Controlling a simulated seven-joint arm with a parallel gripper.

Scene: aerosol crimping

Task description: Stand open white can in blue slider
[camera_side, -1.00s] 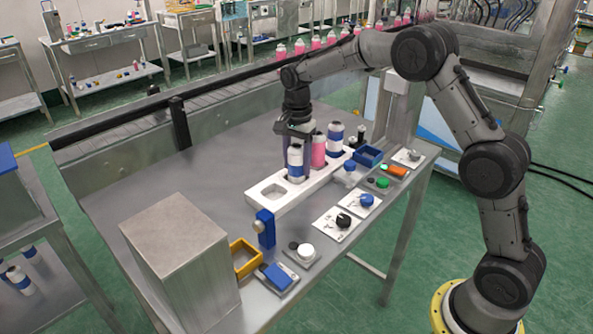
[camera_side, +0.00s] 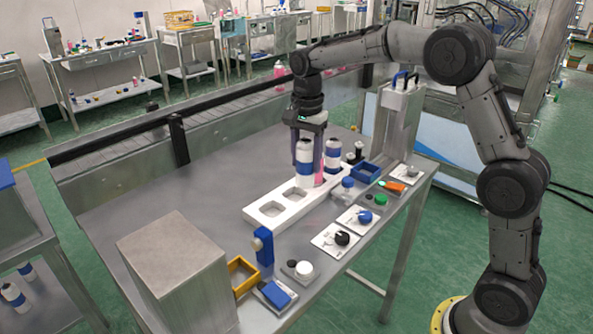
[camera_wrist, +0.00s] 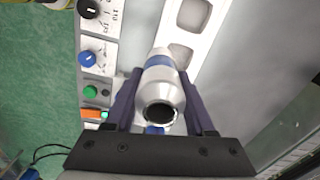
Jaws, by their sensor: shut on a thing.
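The open white can (camera_side: 304,172) with a blue band is upright between the fingers of my gripper (camera_side: 306,150), which is shut on it. In the wrist view the can (camera_wrist: 162,88) shows its dark open mouth towards the camera. It hangs over or just beside the white rack (camera_side: 252,217); the exact gap below it is unclear. A blue open-topped box (camera_side: 365,173) sits to its right on the table. I cannot tell whether this is the blue slider. A blue patch below the can in the wrist view is mostly hidden.
Another white can with a blue band (camera_side: 333,152) stands just right of the held can, with a pink one partly hidden. A metal press (camera_side: 398,118) stands behind the blue box. Knob plates line the front edge.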

